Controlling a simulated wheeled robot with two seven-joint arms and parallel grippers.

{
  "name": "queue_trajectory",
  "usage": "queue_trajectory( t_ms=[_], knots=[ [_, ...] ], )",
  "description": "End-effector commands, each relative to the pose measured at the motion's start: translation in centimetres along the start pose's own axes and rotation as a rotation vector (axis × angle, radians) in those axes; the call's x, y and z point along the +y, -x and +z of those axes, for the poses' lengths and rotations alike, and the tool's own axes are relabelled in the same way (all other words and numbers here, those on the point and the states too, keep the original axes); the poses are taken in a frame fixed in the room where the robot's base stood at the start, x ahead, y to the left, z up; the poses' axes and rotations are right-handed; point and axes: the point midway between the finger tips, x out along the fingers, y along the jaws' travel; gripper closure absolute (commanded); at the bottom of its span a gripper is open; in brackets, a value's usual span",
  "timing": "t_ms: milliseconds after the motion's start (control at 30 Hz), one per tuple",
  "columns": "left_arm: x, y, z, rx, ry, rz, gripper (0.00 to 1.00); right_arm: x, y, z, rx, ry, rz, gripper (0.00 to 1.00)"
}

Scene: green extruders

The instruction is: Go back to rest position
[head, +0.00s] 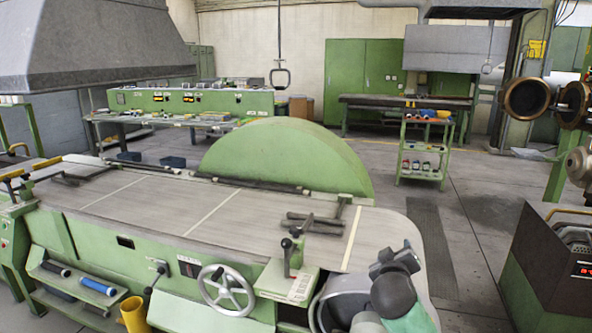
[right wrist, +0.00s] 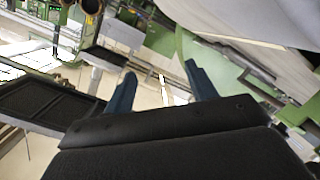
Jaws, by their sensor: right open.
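My right gripper (head: 397,258) shows at the lower right of the head view, in front of the right end of the green machine's table. In the right wrist view its two dark blue fingers (right wrist: 158,85) stand apart with nothing between them. Pale floor shows behind the fingers there. My left gripper is not in the head view.
A long grey machine table (head: 200,205) with green sides fills the left and middle. A handwheel (head: 227,290) and levers stick out at its front. A dark box with a red display (head: 560,270) stands at the right. Floor (head: 470,220) is clear between them.

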Motion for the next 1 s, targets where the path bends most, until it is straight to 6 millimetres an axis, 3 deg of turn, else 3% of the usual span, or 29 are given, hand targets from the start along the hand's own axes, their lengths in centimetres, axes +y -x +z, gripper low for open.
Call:
queue_trajectory(
  t_ms=[33,200,400,600,1000],
  knots=[
    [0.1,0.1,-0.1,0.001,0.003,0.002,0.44,-2.0,1.2,2.2,-0.068,-0.035,-0.077,0.44],
    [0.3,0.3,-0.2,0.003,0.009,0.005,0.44,-8.3,6.2,8.8,-0.273,-0.122,-0.329,0.44],
    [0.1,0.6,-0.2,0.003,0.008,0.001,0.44,-13.7,12.7,14.4,-0.432,-0.176,-0.554,0.44],
    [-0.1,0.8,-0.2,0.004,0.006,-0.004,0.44,-17.4,18.6,18.7,-0.524,-0.232,-0.700,0.44],
    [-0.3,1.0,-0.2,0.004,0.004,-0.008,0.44,-22.0,29.3,28.3,-0.755,-0.292,-0.816,0.44]
  ],
)
